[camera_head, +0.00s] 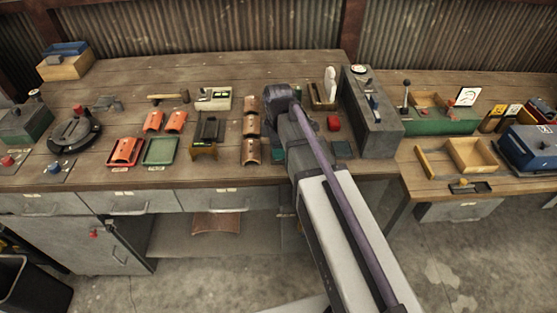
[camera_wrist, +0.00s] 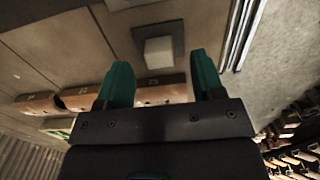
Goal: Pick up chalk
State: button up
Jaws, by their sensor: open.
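A small white block (camera_wrist: 158,50), which looks like the chalk, rests on a dark square pad (camera_wrist: 178,32) on the wooden table in the wrist view. My gripper (camera_wrist: 162,65) is open and empty, its two green fingers apart. The block shows between and just beyond the fingertips in that picture, touching neither of them; the height gap is hard to judge. In the head view my arm covers the block's place and my fingers are hidden.
Brown curved tiles (camera_head: 250,127) stand in a row left of my arm. A green tray (camera_head: 160,151) lies further left. The table's front edge is close to my arm.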

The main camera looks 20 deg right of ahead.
notch_tip(320, 180, down, 4)
jog(key=shift+r+b, duration=0.25)
jog(key=shift+b, duration=0.6)
jog(key=shift+r, duration=0.25)
jog(key=c, duration=1)
